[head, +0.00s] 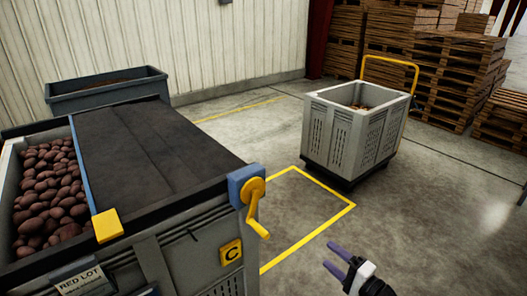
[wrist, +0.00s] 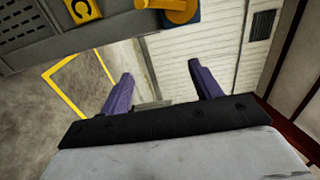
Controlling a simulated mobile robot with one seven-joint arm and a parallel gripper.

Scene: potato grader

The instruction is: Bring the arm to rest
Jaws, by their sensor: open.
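My gripper (head: 338,260) is at the lower right of the head view, over the concrete floor. Its two purple fingers are apart with nothing between them. In the wrist view the fingers of my gripper (wrist: 164,92) are also spread and empty. The gripper is to the right of the grader (head: 190,250) and apart from it. The grader's yellow crank handle (head: 256,208) hangs at its right corner. The crank (wrist: 180,8) also shows at the top of the wrist view. Most of my arm is out of the head view.
Red potatoes (head: 48,195) lie in the grader's left bay beside a dark cover (head: 150,150). A grey crate (head: 340,138) on a dark base, with a yellow handle, stands beyond a yellow floor outline (head: 328,225). Wooden pallets (head: 440,65) are stacked behind. The floor at right is clear.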

